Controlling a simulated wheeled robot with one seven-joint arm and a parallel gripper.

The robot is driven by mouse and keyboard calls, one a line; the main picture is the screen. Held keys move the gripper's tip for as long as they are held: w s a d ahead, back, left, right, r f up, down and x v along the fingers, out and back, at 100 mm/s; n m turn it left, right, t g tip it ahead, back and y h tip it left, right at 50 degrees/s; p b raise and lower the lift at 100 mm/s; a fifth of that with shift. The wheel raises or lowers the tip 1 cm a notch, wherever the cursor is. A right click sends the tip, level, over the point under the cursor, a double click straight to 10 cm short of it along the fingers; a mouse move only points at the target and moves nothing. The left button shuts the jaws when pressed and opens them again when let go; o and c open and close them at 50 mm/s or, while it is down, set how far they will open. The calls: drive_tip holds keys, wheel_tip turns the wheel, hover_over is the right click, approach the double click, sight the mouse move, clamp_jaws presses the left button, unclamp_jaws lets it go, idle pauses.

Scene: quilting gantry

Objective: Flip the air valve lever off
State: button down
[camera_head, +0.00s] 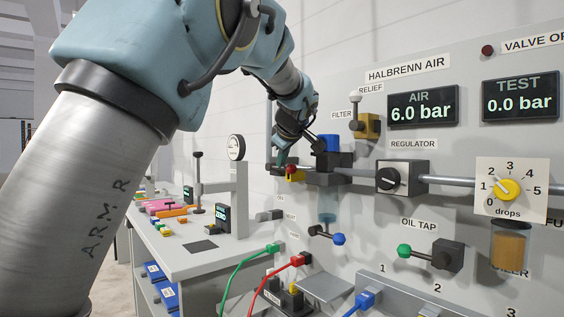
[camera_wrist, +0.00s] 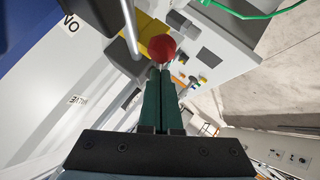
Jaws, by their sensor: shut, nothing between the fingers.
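The air valve lever is yellow with a red ball knob (camera_wrist: 161,48). In the wrist view the knob sits just beyond my fingertips, and part of the yellow lever (camera_wrist: 152,24) shows behind it. In the head view the red knob (camera_head: 291,173) is on the pipe at the left of the panel, below my wrist. My gripper (camera_wrist: 160,70) is shut and empty, its dark green fingers together and pointing at the knob. I cannot tell if the tips touch it. In the head view the arm partly hides my gripper. The AIR display (camera_head: 423,107) reads 6.0 bar.
The TEST display (camera_head: 520,96) reads 0.0 bar. A relief valve (camera_head: 366,124), a regulator (camera_head: 401,178) and an oil tap (camera_head: 436,255) are on the panel to the right. A gauge (camera_head: 236,148) stands on the bench at left.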

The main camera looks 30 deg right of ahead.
drive_tip(key=shift+f+b, duration=0.3)
drive_tip(key=shift+b, duration=0.55)
drive_tip(key=shift+s+f+t+b, duration=0.1)
drive_tip(key=shift+t+b, duration=0.2)
drive_tip(key=shift+b, duration=0.55)
drive_tip(key=shift+f, duration=0.1)
drive_tip(key=w+f+m+t+h+b, duration=0.1)
drive_tip(key=f+t+b, duration=0.3)
drive_tip(key=b, duration=2)
drive_tip(key=w+f+m+t+h+b, duration=0.1)
drive_tip(key=f+m+t+b, duration=0.3)
drive_tip(key=b, duration=2)
drive_tip(key=w+f+t, duration=0.1)
drive_tip(key=t, duration=0.2)
drive_tip(key=shift+w+a+f+m+t+h, duration=0.2)
drive_tip(key=shift+w+a+m+t+h, duration=0.1)
drive_tip(key=shift+w, duration=0.05)
drive_tip(key=shift+a, duration=0.1)
